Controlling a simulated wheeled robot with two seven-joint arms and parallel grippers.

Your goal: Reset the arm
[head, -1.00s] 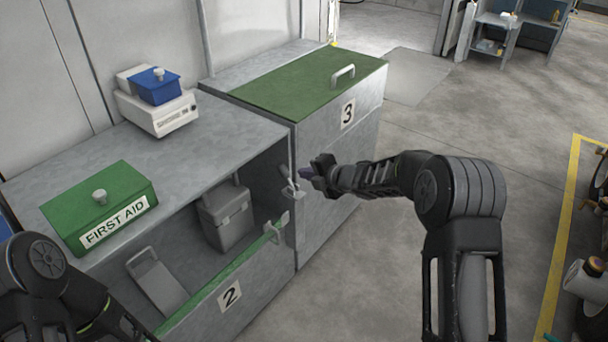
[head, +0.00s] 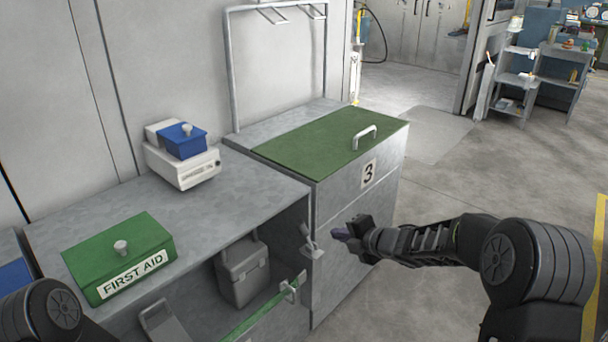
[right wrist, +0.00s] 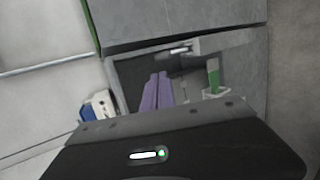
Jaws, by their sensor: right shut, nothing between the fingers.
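My right gripper (head: 346,234) is in front of the grey cabinet marked 3, near the latch at the open compartment's right edge. Its purple fingers (right wrist: 157,92) lie side by side in the right wrist view, shut with nothing between them. My left arm shows only in part at the lower left of the head view. Its gripper is out of the picture.
The cabinet (head: 362,210) has a green lid with a handle. To its left, the open compartment holds a grey case (head: 243,272). A green first aid box (head: 120,258) and a white device (head: 182,165) stand on top. Open floor lies to the right.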

